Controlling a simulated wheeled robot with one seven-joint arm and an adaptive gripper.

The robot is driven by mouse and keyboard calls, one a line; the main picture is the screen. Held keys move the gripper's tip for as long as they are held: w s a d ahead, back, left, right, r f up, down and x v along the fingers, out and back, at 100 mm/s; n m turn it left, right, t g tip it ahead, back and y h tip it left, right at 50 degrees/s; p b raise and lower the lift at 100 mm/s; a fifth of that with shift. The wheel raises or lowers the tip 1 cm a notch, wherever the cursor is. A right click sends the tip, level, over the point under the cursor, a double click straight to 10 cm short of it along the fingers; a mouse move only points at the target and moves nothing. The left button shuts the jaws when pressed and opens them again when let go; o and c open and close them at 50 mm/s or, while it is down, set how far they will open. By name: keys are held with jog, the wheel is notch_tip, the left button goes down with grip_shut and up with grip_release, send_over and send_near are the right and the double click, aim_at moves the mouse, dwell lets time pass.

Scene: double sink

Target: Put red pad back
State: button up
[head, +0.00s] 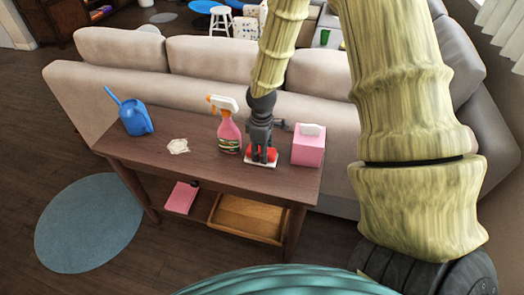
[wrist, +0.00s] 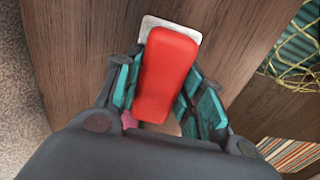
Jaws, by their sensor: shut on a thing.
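The red pad (wrist: 166,75) is a long red block, seen close up in the wrist view between my fingers. In the head view the red pad (head: 271,153) shows only partly around my fingers. A pale flat plate (wrist: 148,24) lies under or behind it on the table, and in the head view its edge (head: 261,165) shows below the red. My gripper (head: 261,150) points down at the table and is shut on the red pad; its teal finger pads (wrist: 165,98) sit on both sides. I cannot tell whether the pad touches the plate.
The brown table (head: 190,157) stands before a beige sofa (head: 205,60). A pink spray bottle (head: 229,132) is just left of my gripper and a pink tissue box (head: 308,150) just right.

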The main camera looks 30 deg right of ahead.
jog(key=shift+f, duration=0.1)
jog(key=o, duration=1)
notch_tip(320, 180, up, 12)
dwell(0.7)
